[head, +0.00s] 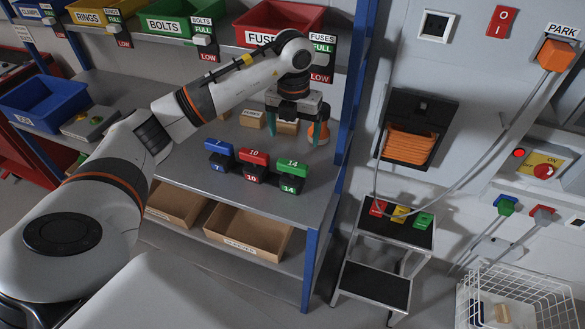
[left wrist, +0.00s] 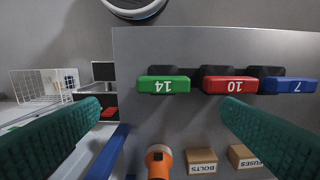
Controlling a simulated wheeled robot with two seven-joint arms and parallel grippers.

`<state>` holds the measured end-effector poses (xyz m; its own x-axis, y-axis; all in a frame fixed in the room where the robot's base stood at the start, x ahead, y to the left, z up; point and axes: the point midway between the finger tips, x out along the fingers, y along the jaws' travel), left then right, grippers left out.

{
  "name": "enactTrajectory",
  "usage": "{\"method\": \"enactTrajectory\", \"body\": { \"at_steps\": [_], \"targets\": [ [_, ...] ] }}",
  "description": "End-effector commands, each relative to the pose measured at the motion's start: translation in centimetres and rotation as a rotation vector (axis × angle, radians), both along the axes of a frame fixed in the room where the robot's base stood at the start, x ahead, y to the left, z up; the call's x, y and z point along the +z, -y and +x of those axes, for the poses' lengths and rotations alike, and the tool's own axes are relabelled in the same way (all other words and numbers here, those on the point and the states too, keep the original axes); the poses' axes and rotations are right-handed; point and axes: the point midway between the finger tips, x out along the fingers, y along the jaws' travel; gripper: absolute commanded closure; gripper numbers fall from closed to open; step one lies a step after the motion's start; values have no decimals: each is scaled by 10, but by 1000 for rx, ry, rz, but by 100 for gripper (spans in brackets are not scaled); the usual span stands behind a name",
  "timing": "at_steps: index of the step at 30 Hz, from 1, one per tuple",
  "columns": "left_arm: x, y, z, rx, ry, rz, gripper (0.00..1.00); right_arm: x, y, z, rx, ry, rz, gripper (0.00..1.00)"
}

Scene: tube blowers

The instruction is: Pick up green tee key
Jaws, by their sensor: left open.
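The green tee key (head: 293,167) marked 14 sits at the right end of a row on the grey bench, above a matching green 14 label. The red tee key (head: 254,157) marked 10 and the blue tee key (head: 218,147) marked 7 stand left of it. My left gripper (head: 306,142) is open and empty, behind and above the green key. In the left wrist view, the green key (left wrist: 164,84) shows between the two teal fingers (left wrist: 162,104), beyond their tips and apart from them. My right gripper is not in view.
An orange-ended object (head: 319,131) and small cardboard boxes (head: 252,118) stand at the back of the bench. A blue rack post (head: 345,110) rises close to its right. Bins, including a red fuses bin (head: 280,18), hang above.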

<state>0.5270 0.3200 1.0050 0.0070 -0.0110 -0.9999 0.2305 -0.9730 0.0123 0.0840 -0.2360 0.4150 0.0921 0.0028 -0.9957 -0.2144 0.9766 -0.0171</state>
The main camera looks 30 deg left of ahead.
Motion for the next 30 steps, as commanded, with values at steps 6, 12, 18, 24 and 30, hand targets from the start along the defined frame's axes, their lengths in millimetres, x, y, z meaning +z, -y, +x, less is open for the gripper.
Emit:
{"method": "enactTrajectory", "body": {
  "at_steps": [6, 12, 18, 24, 30],
  "targets": [
    [-33, -4, -2, 7, -13, 14, 13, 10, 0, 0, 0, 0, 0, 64],
    [-60, -3, -1, 5, -9, 12, 13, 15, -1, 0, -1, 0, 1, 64],
    [-75, -3, -1, 5, -11, 12, 13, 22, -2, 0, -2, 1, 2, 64],
    [-105, -4, 0, 5, -9, 11, 13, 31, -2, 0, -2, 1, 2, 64],
    [-117, -4, 0, 2, -7, 11, 13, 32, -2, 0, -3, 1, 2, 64]
  ]
}}
